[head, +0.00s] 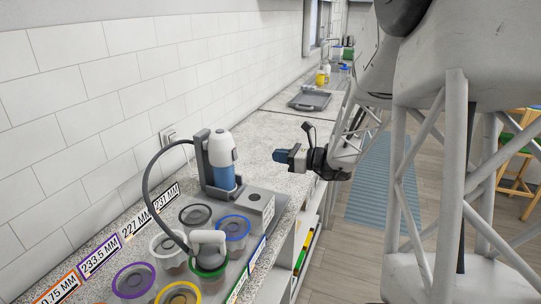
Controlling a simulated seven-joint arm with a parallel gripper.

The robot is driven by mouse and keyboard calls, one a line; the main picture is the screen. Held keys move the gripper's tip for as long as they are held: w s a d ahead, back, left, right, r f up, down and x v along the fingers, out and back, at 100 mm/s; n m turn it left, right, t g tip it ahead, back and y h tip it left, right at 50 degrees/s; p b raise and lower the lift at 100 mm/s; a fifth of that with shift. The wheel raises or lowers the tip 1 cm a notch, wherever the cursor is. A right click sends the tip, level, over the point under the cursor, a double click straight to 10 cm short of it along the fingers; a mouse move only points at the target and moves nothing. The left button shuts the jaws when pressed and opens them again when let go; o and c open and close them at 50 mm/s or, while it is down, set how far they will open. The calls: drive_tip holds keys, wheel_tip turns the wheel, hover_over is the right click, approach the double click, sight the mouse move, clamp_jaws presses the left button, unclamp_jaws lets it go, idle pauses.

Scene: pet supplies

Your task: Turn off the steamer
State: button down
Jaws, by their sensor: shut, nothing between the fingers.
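The steamer (220,160) is a white and blue bottle-shaped unit in a grey stand on the counter, by the tiled wall. A dark hose runs from it to a white handle piece (208,243) resting over the cups in front. A grey block (259,207) with small markings stands beside the base; I cannot tell whether it carries the switch. My gripper (277,156) is shut and empty, to the right of the steamer, apart from it and pointing left above the counter.
Several cups with coloured rims, such as a purple one (133,281), sit in a tray with size labels. A wall socket (168,136) is behind the steamer. A grey tray (310,101) lies farther back. The counter between the steamer and my gripper is clear.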

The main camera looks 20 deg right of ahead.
drive_tip(key=shift+s+d, duration=0.4)
drive_tip(key=shift+a+r, duration=0.1)
idle(0.3)
drive_tip(key=s+a+r+n+g+h, duration=0.3)
drive_tip(key=s+a+n+g, duration=0.75)
drive_tip(key=s+a, duration=0.6)
drive_tip(key=s+n+t+h, duration=0.1)
drive_tip(key=s+n+h, duration=0.8)
drive_tip(key=s+n, duration=0.7)
drive_tip(key=shift+s+d+r+h, duration=0.2)
drive_tip(key=shift+s+r+h, duration=0.2)
drive_tip(key=shift+s, duration=1.15)
